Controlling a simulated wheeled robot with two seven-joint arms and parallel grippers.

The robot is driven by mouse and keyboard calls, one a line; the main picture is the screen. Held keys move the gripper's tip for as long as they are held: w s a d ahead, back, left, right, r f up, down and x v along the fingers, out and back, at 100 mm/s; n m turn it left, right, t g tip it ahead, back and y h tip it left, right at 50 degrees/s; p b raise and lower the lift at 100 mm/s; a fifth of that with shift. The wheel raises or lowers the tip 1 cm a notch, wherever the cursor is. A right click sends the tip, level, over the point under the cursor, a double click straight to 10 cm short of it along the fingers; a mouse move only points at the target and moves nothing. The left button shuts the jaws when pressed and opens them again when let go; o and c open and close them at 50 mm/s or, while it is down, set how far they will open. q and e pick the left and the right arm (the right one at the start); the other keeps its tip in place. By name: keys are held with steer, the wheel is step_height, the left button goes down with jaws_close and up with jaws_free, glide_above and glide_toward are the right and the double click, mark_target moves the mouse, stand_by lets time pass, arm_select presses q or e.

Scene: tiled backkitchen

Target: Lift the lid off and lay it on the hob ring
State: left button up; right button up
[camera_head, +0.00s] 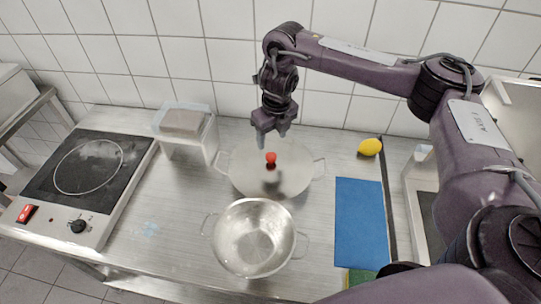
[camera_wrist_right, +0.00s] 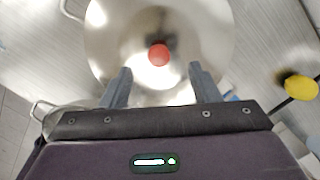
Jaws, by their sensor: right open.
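The lid is a steel disc (camera_head: 293,178) with a red knob (camera_head: 270,158), and it lies on a two-handled pot at the middle back of the counter. The knob also shows in the right wrist view (camera_wrist_right: 159,54), with the lid (camera_wrist_right: 205,40) around it. My right gripper (camera_head: 271,140) points down just above and behind the knob. In the wrist view its two fingers are apart, with nothing between them. The hob (camera_head: 110,148) stands at the left, and its ring (camera_head: 89,167) is bare. My left gripper is not in view.
An open steel pot (camera_head: 254,237) stands in front of the lidded one. A white container (camera_head: 187,135) with a greyish block stands between hob and lid. The tiled wall closes the back.

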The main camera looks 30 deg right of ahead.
mark_target(271, 156)
steer(key=shift+s+f, duration=0.2)
steer(key=shift+f, duration=0.85)
step_height(271, 156, down, 4)
steer(key=shift+a+f+b, duration=0.1)
steer(key=shift+b, duration=0.4)
steer(key=shift+w+f, duration=0.15)
steer(key=shift+f, duration=0.1)
steer(key=shift+c, duration=0.3)
steer(key=c, duration=0.5)
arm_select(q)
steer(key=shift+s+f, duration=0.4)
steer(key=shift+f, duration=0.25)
arm_select(e)
jaws_close()
